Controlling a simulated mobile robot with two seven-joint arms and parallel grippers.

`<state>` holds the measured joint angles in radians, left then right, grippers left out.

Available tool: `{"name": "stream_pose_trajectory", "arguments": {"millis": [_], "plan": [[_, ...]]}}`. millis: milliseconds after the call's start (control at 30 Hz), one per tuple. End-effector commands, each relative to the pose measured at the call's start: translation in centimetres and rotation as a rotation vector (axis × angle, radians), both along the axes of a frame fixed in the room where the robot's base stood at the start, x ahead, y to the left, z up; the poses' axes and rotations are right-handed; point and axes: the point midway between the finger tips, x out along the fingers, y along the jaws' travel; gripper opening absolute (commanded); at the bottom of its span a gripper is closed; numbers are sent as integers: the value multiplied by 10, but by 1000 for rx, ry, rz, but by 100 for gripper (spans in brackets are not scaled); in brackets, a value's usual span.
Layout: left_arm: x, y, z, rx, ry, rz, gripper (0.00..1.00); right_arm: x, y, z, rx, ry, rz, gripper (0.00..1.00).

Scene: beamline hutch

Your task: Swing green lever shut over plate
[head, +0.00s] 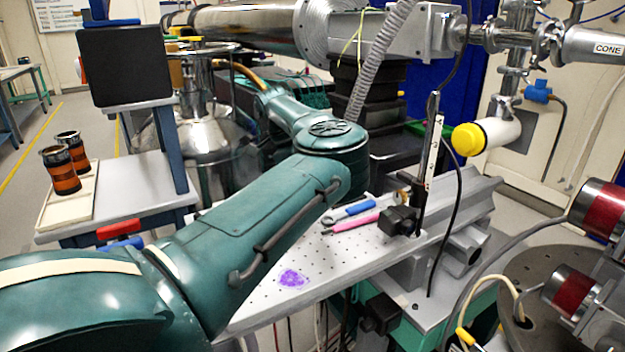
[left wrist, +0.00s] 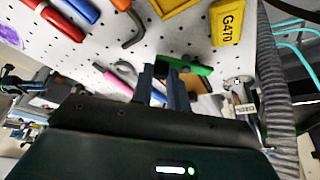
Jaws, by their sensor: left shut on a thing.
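The green lever (left wrist: 200,69) shows in the left wrist view, lying across the ends of my left gripper's fingers (left wrist: 168,72). The gripper is shut on it, and the fingers hide part of the lever. A small tan-brown surface (left wrist: 196,83) shows just beside the lever; I cannot tell whether it is the plate. In the head view my teal left arm reaches over the perforated bench, and its gripper does not show there. My right gripper is in neither view.
The perforated bench (head: 330,258) holds a blue tool (head: 348,211), a pink tool (head: 352,223) and a purple stain (head: 291,278). A yellow G-470 tag (left wrist: 229,22) lies near the lever. An upright post with cables (head: 429,165) and a yellow-capped white cylinder (head: 487,136) stand to the right.

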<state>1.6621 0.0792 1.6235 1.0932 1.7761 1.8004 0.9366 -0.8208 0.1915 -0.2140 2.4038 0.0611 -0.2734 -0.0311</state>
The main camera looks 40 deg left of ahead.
Motion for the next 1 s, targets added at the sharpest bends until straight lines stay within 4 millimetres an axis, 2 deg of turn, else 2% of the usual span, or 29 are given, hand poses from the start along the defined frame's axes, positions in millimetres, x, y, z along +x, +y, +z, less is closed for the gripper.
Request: {"name": "stream_pose_trajectory", "arguments": {"millis": [33,300,533,700,1000], "plan": [[0,2,3,-2,0,-45,0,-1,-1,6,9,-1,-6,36],[-1,11,3,-1,-1,-302,0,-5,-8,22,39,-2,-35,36],[-1,18,2,0,0,-512,0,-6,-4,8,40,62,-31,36],[0,22,2,1,-2,-636,0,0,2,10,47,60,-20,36],[1,25,1,1,-1,-756,0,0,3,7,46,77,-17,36]]}}
